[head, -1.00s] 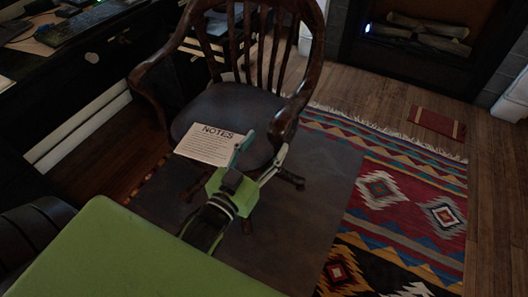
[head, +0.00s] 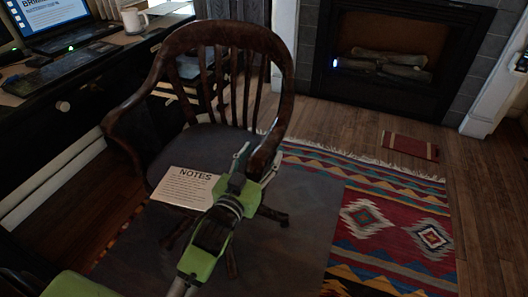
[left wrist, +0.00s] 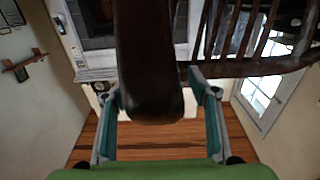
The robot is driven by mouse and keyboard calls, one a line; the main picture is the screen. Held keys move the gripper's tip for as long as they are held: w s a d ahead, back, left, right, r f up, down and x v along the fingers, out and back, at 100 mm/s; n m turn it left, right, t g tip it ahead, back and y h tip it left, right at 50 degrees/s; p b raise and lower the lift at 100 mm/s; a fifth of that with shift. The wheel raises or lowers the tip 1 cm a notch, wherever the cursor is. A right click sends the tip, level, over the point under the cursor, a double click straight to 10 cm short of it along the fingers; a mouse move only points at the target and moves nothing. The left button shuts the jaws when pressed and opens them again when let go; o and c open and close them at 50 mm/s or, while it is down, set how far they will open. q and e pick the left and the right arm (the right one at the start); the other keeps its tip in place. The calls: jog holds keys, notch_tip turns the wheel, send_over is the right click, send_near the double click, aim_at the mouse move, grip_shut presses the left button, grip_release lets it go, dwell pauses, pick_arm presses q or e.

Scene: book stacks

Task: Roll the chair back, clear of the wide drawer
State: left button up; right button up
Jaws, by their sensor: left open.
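The dark wooden chair (head: 277,62) stands by the desk, its seat towards me and its slatted back on the far side. A "NOTES" paper sheet (head: 185,187) shows at the seat's front edge. My left gripper (head: 255,165) is at the front end of the chair's right-hand armrest. In the left wrist view, the armrest (left wrist: 149,60) lies between the open fingers, with a gap on each side. The desk front (head: 35,128) with a round knob (head: 62,106) is at the left; I cannot tell the wide drawer's outline. My right gripper is out of view.
A laptop (head: 62,42) and a white mug (head: 134,20) stand on the desk. A patterned rug (head: 385,225) lies right of the chair, beside a dark mat (head: 300,215). A fireplace (head: 395,65) is at the back. Bare floor (head: 480,210) is at the right.

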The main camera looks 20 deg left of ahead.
pick_arm(q)
jog(key=shift+w, duration=1.35)
grip_shut()
jog(key=shift+d, duration=0.1)
